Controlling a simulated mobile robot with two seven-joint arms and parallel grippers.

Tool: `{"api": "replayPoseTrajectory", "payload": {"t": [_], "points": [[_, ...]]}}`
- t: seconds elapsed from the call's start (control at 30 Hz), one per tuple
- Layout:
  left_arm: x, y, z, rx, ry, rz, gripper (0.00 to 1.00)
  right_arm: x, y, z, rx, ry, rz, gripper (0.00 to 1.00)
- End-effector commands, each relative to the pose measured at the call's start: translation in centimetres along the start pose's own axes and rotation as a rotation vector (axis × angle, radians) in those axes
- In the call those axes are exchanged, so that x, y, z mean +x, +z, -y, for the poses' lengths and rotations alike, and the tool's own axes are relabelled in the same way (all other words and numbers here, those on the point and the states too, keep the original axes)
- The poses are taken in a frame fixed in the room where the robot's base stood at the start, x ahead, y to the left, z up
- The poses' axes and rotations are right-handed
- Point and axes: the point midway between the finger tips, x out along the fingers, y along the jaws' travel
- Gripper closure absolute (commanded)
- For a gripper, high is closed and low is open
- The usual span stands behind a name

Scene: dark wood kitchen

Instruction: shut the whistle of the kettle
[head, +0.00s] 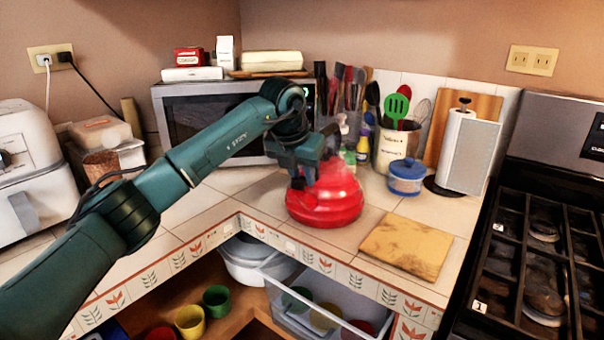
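A red kettle (338,206) stands on the tiled counter in the corner, left of a cutting board. My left arm reaches in from the left, and my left gripper (305,180) is at the kettle's upper left side, pointing down. The gripper and wrist hide part of the kettle's top and left side. The whistle cannot be made out clearly, and I cannot tell whether the fingers touch the kettle or are open or shut. My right gripper is not in view.
A microwave (200,118) stands behind my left arm. A utensil crock (398,148), a blue-lidded jar (406,178) and a paper towel roll (468,150) stand behind the kettle to the right. A wooden board (408,247) lies at the front, beside the stove (530,262).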

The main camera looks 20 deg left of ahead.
Motion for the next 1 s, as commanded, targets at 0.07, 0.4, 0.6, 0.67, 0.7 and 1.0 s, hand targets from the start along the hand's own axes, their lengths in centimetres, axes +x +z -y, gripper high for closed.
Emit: {"api": "replayPoseTrajectory", "payload": {"t": [0.07, 0.4, 0.6, 0.67, 0.7, 1.0], "points": [[0.0, 0.0, 0.0, 0.0, 0.0, 0.0, 0.85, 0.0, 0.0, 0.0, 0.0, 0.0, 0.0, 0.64], [0.0, 0.0, 0.0, 0.0, 0.0, -0.001, 1.0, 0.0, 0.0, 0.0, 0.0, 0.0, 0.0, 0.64], [0.2, -0.2, -0.1, 0.0, 0.0, 0.018, 1.0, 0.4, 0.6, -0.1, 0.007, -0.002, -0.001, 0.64], [0.3, -0.3, -0.1, 0.001, 0.0, 0.035, 1.0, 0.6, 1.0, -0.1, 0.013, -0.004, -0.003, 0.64], [0.4, -0.4, -0.1, 0.001, 0.001, 0.049, 1.0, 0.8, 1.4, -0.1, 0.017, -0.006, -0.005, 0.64], [0.8, -1.1, -0.1, 0.001, 0.002, 0.243, 1.0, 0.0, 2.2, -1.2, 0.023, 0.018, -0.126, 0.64]]}}
